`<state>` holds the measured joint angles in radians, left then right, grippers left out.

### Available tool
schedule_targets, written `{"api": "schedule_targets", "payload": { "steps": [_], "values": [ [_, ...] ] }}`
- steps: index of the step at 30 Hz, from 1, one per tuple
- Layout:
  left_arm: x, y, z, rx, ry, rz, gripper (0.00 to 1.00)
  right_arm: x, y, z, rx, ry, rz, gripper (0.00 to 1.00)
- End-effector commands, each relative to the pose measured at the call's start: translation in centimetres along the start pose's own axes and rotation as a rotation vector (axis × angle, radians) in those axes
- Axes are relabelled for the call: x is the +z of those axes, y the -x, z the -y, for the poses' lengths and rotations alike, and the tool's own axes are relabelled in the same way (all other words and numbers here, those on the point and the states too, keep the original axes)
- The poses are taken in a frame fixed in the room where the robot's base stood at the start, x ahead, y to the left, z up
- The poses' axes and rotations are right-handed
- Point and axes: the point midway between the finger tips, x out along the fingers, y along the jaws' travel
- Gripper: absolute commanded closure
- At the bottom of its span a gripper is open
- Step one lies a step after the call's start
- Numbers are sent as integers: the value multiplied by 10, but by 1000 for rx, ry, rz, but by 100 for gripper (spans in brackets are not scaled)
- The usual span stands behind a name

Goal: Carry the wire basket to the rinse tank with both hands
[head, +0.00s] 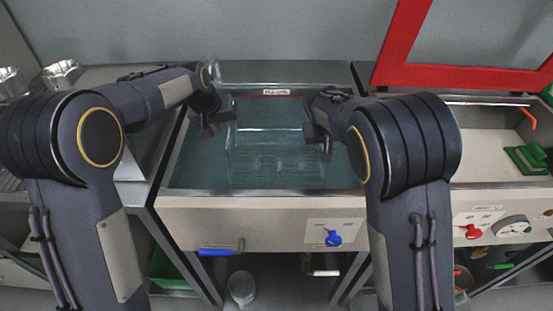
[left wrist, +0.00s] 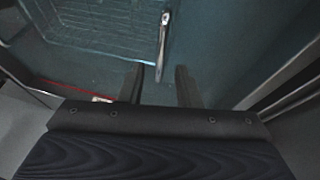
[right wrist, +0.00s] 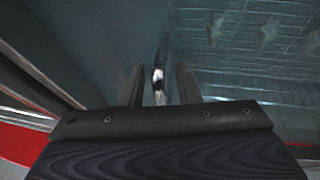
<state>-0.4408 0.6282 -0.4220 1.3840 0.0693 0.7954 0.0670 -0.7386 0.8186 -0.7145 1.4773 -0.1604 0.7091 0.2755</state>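The wire basket (head: 265,155) sits in the water of the middle tank (head: 190,160), its mesh blurred by the water. The left wrist view shows its mesh floor (left wrist: 90,30) and one bright handle (left wrist: 162,45). The right wrist view shows the other handle (right wrist: 158,75) and several housings (right wrist: 267,32) in the basket. My left gripper (head: 218,122) is open above the basket's left side. My right gripper (head: 322,145) is open above its right side. In each wrist view the handle lies between the finger lines; I cannot tell how far below the fingertips.
A red frame (head: 385,60) stands at the back right, behind a right-hand tank with a green item (head: 527,160). Metal cups (head: 62,73) stand on the left counter.

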Motion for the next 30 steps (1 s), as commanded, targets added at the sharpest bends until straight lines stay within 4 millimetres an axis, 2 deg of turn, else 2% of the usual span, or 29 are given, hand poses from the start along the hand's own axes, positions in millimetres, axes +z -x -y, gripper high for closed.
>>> {"api": "schedule_targets", "payload": {
  "steps": [1,6,10,14,17,24,30],
  "values": [
    [-1,13,-1,2,0,-4,69,0,0,0,0,0,0,69],
    [0,43,0,1,-1,-2,69,0,0,0,0,0,0,69],
    [0,57,0,1,0,-1,69,0,0,0,0,0,0,69],
    [0,62,0,-1,0,2,69,0,4,0,-1,0,-2,69],
    [0,63,0,-1,0,2,69,-1,17,1,-3,-1,-3,69],
    [0,62,0,0,0,2,69,-1,68,1,-4,0,-5,69],
    [0,62,0,0,0,1,69,0,103,0,-2,1,-3,69]
  ]
}}
